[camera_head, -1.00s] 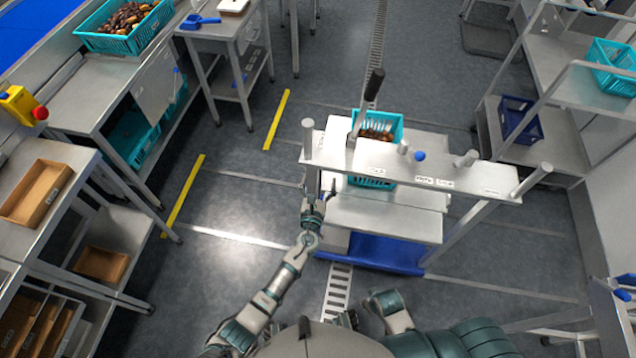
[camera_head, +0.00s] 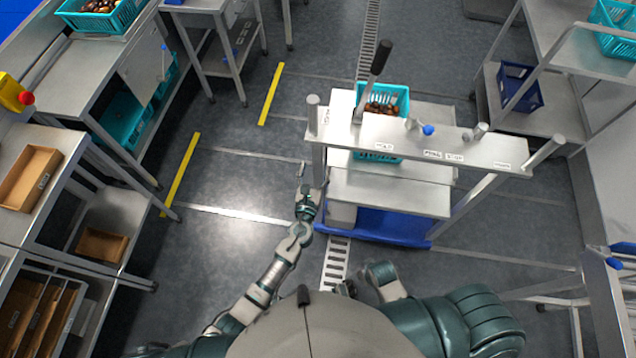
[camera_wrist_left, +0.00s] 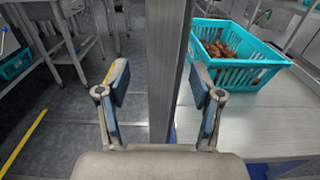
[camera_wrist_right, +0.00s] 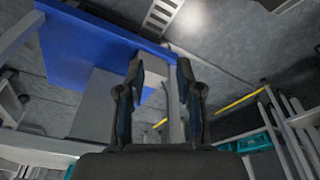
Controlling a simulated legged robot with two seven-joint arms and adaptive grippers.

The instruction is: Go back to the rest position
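My left gripper (camera_head: 307,182) is beside the left post of a steel cart frame in the head view. In the left wrist view, its two fingers (camera_wrist_left: 160,85) are apart, with an upright steel post (camera_wrist_left: 168,70) showing between and beyond them. I cannot tell whether they touch the post. My right gripper (camera_wrist_right: 160,85) shows in the right wrist view with its fingers apart and nothing visibly held; I cannot make it out in the head view.
The cart's top bar (camera_head: 410,142) and blue base (camera_head: 390,228) stand ahead. A teal basket of dates (camera_head: 382,98) sits on the cart; it also shows in the left wrist view (camera_wrist_left: 235,72). Benches stand left (camera_head: 100,75), a rack right (camera_head: 550,75). Floor left of the cart is clear.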

